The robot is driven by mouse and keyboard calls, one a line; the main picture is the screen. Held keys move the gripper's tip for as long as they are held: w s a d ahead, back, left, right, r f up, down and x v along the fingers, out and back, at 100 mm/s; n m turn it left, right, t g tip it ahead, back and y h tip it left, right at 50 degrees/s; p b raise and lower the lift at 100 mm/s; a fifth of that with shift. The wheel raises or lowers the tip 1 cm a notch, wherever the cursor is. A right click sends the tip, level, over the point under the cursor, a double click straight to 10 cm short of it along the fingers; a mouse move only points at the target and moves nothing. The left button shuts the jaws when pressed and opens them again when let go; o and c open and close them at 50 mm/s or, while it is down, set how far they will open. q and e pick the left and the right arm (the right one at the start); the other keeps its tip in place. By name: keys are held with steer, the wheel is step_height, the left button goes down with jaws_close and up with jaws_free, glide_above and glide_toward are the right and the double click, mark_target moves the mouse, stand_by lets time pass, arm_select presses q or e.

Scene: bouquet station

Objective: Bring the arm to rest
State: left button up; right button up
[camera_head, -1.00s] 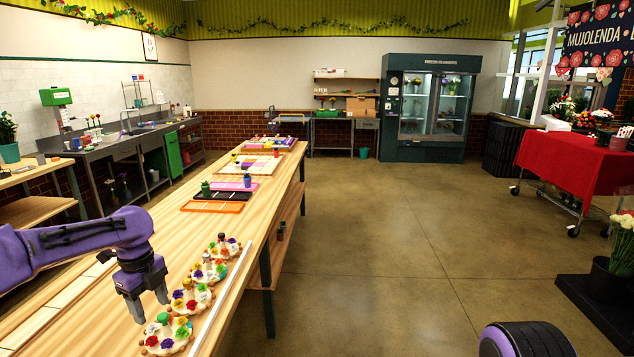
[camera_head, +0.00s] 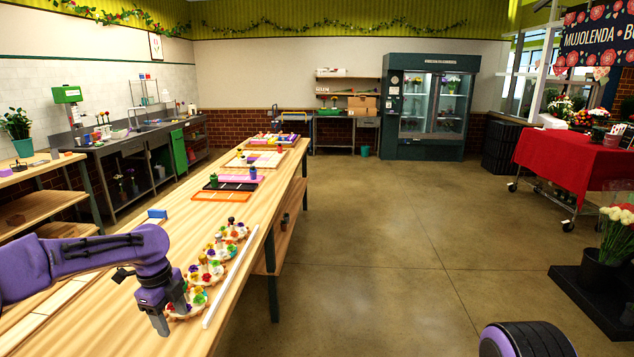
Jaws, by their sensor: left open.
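My left gripper (camera_head: 174,318) is at the lower left of the head view, over the near part of the long wooden table (camera_head: 110,322). Its fingers point down and are apart, with nothing seen between them. It is just left of the nearest round flower stand (camera_head: 186,302) and overlaps it in the picture; I cannot tell whether they touch. Several such stands with coloured flowers stand in a row going away from me, including a middle one (camera_head: 206,271) and a far one (camera_head: 236,229). My right gripper is not in view.
A long white strip (camera_head: 231,275) lies right of the stands. Orange (camera_head: 221,197) and other coloured trays lie farther along the table. A small blue block (camera_head: 157,214) sits behind my arm. The floor (camera_head: 390,260) right of the table is open. A red-covered cart (camera_head: 572,160) stands at right.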

arm_select(q)
steer(key=s+d+f+n+t+h+b, duration=0.15)
steer(key=s+d+f+n, duration=0.3)
steer(key=f, duration=0.45)
steer(key=s+d+f+n+b, duration=0.2)
steer(key=s+d+f+n, duration=0.25)
steer(key=f, duration=0.45)
steer(key=s+d+f+n+h+b, duration=0.1)
steer(key=s+d+f+n+b, duration=0.3)
steer(key=f, duration=0.6)
steer(key=s+a+f+n+y, duration=0.1)
steer(key=s+a+n+y, duration=0.1)
steer(key=s, duration=0.6)
steer(key=s+a+f+n+t+y+p, duration=0.1)
steer(key=s+a+f+n+y, duration=0.1)
steer(key=s+a+n, duration=0.2)
steer(key=s+a+f+n+y, duration=0.2)
steer(key=s+n, duration=0.6)
steer(key=s, duration=0.6)
steer(key=shift+a+y, duration=0.35)
steer(key=shift+a, duration=0.5)
steer(key=shift+f+t, duration=0.1)
steer(key=shift+t, duration=0.15)
